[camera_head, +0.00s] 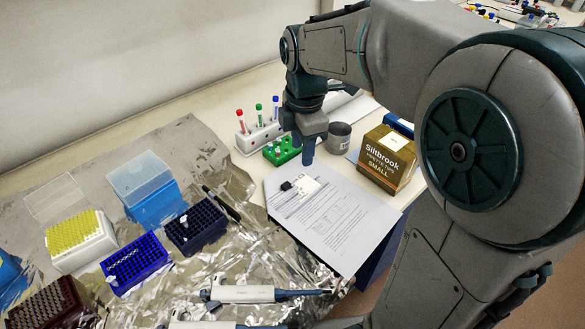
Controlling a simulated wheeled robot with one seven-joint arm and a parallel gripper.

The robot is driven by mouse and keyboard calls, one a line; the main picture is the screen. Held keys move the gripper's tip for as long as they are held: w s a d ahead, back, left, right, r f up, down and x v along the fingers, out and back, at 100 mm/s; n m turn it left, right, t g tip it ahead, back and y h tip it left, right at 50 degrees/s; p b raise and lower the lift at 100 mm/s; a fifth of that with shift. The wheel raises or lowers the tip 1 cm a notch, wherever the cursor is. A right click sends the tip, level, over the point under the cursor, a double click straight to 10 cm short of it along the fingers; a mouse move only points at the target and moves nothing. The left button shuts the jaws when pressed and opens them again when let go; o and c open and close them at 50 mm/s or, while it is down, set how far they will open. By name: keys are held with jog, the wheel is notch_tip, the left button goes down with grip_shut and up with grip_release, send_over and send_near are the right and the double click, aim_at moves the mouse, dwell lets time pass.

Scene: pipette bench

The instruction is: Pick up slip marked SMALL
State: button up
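A printed paper sheet (335,228) lies at the bench's front edge. A small white slip (322,190) seems to lie on its upper part, beside a small black object (285,186); I cannot read any word on it. A brown and yellow carton (386,164) reading "Siltbrook" and "SMALL" stands to the right, with a small white label on top. My gripper (308,157) points down above the far edge of the sheet, apart from the carton. Its fingers overlap in this view, so its opening is unclear.
A white tube rack (246,144) and green rack (276,157) stand left of my gripper, a grey cup (339,138) to its right. Tip boxes, including a yellow one (78,238) and a blue one (136,262), stand on crumpled foil. Pipettes (243,293) lie in front.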

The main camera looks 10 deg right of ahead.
jog(key=w+a+n, duration=0.2)
jog(key=w+n, duration=0.1)
jog(key=n, duration=0.2)
send_over(287, 183)
jog(key=shift+g, duration=0.3)
jog(key=f, duration=0.8)
jog(key=shift+s+d+f, duration=0.25)
jog(key=shift+d, duration=0.1)
jog(key=f, duration=0.2)
jog(key=f+p, duration=0.1)
jog(key=f, duration=0.1)
jog(key=shift+w+a, duration=0.25)
jog(key=shift+a, duration=0.1)
jog(key=shift+f, duration=0.6)
grip_shut()
